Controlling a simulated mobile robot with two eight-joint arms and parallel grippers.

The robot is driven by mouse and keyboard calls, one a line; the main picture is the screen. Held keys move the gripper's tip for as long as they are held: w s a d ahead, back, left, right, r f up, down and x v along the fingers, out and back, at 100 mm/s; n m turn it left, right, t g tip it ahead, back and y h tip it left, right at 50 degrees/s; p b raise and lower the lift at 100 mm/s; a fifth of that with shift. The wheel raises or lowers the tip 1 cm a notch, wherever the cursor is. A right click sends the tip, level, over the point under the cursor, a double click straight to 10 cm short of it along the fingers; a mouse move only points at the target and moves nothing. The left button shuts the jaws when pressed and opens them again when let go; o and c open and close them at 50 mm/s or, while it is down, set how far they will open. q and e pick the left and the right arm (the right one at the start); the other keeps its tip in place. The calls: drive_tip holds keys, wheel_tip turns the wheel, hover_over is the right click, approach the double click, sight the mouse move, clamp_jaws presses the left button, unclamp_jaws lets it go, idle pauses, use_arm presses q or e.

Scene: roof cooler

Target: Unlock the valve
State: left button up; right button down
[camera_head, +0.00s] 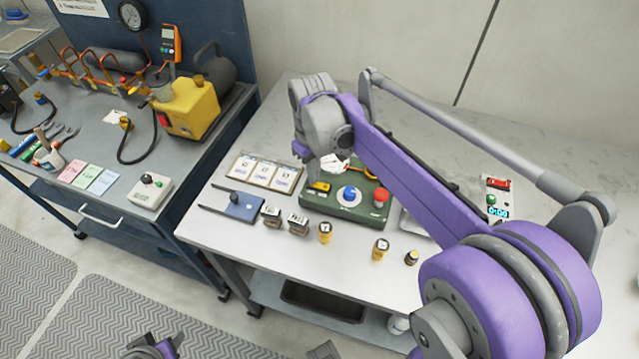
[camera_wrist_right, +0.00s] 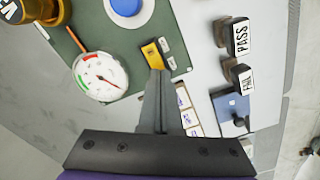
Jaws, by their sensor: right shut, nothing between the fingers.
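A green panel (camera_head: 345,212) lies on the light table in the head view. In the wrist view the yellow part (camera_wrist_right: 151,53) sits on the panel's edge, beside a white dial (camera_wrist_right: 100,76); the blue knob (camera_wrist_right: 126,4) is at the top. My right gripper (camera_wrist_right: 156,74) is shut and empty, its tips at the yellow part; contact cannot be told. A piece of my left arm shows at the bottom edge in the head view, its fingers hidden. I cannot tell which part is the valve.
PASS and FAIL stamps (camera_wrist_right: 240,40) (camera_wrist_right: 241,78) stand beside the panel. A yellow canister (camera_head: 187,106) stands on the left bench.

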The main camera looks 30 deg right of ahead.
use_arm(q)
drive_tip(key=shift+f, duration=0.2)
use_arm(e)
drive_tip(key=shift+f, duration=0.3)
drive_tip(key=shift+r+p, duration=2.2)
drive_tip(key=shift+r, duration=1.35)
use_arm(q)
drive_tip(key=r, duration=0.2)
drive_tip(key=w+r, duration=0.1)
drive_tip(key=r, duration=0.2)
drive_tip(key=shift+w+r, duration=0.25)
drive_tip(key=shift+r, duration=0.05)
drive_tip(key=shift+s+f, duration=0.1)
drive_tip(key=shift+s, duration=0.05)
use_arm(e)
drive_tip(key=shift+f, duration=0.1)
